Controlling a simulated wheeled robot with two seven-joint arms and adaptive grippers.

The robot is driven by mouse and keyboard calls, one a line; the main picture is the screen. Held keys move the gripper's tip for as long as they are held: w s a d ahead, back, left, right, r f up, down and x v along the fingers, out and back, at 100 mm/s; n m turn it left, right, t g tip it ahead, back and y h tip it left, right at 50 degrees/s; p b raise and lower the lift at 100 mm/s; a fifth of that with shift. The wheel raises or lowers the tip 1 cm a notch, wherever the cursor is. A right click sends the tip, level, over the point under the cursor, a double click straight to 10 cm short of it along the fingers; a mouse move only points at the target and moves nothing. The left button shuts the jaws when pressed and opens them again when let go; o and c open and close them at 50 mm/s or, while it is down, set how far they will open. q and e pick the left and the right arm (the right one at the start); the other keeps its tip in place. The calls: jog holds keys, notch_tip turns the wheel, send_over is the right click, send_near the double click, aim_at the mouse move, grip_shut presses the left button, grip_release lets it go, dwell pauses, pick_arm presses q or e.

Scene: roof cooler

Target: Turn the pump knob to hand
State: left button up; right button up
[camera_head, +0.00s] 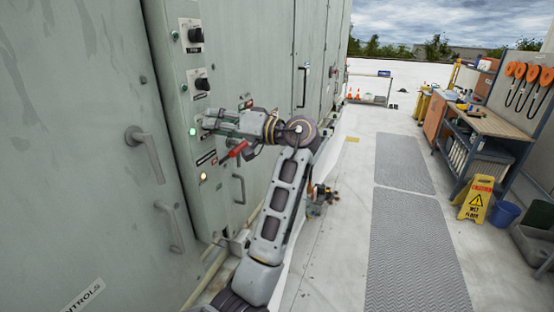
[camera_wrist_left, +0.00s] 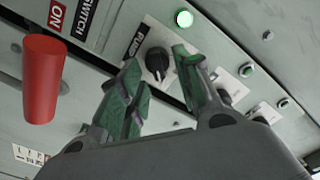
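The pump knob (camera_wrist_left: 157,62) is black and round, on a light plate labelled PUMP on the panel. In the left wrist view it shows between the two green-padded fingertips of my left gripper (camera_head: 210,120). The fingers are spread apart, and I cannot tell whether either one touches the knob. In the head view the gripper is up against the cabinet panel and hides the knob. A green lamp (camera_wrist_left: 184,18) is lit beside the knob, and it also shows in the head view (camera_head: 192,132). My right gripper is not in view.
A red switch handle (camera_wrist_left: 42,78) sticks out close to my left gripper, under an ON label. Two other black knobs, an upper (camera_head: 195,34) and a lower one (camera_head: 202,84), sit above on the panel. The walkway (camera_head: 405,245) to the right is clear.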

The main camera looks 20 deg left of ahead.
pick_arm(q)
jog(key=shift+n, duration=0.3)
jog(key=shift+s+r+n, duration=0.1)
jog(key=shift+s+n, duration=0.05)
jog(key=shift+n, duration=1.45)
jog(key=shift+s+r+n, duration=0.1)
jog(key=shift+s+n, duration=0.05)
jog(key=shift+n, duration=1.45)
jog(key=shift+f+n, duration=0.1)
jog(key=shift+n, duration=0.4)
jog(key=shift+a, duration=0.1)
